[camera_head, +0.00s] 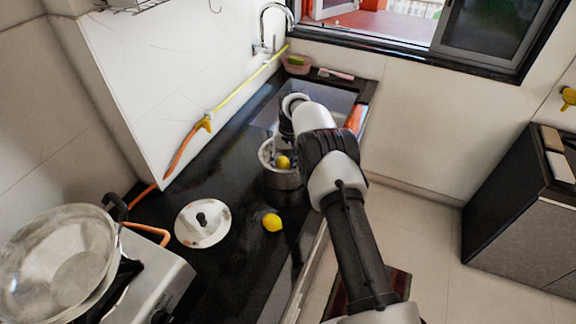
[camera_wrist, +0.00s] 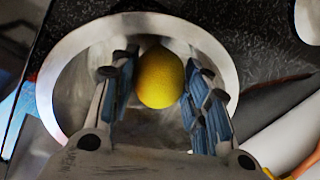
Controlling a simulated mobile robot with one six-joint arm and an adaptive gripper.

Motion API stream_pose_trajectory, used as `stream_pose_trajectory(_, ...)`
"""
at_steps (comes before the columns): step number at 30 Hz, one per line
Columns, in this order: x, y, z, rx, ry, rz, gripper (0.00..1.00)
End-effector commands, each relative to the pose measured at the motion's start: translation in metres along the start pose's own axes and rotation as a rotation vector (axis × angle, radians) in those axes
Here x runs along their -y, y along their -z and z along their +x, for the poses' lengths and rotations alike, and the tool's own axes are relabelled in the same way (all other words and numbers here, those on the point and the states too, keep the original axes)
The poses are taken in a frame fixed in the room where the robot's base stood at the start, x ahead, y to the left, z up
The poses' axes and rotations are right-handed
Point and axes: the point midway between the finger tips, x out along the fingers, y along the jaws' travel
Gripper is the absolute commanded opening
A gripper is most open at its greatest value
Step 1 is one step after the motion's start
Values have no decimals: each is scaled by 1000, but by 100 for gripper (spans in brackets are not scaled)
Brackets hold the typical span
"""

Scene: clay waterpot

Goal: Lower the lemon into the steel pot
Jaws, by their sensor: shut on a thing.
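In the wrist view a yellow lemon (camera_wrist: 160,78) sits between the two blue-padded fingers of my gripper (camera_wrist: 160,95), which is shut on it. The steel pot (camera_wrist: 62,75) surrounds the lemon and fingertips in that view, its bright rim around them. In the head view the pot (camera_head: 285,181) stands on the black counter, with the held lemon (camera_head: 283,162) showing at its opening. My arm hides the pot's right side. I cannot tell whether the lemon touches the pot's bottom.
A second lemon (camera_head: 272,222) lies on the counter in front of the pot. A lid (camera_head: 203,222) lies to its left. A large pan (camera_head: 60,262) sits on the stove at lower left. A sink (camera_head: 335,100) and tap (camera_head: 270,25) are behind.

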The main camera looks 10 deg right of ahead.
Motion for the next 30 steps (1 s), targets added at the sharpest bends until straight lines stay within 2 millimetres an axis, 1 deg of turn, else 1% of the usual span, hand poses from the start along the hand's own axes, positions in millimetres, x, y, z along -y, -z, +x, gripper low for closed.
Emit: stream_pose_trajectory(30,-2,0,13,0,0,0,18)
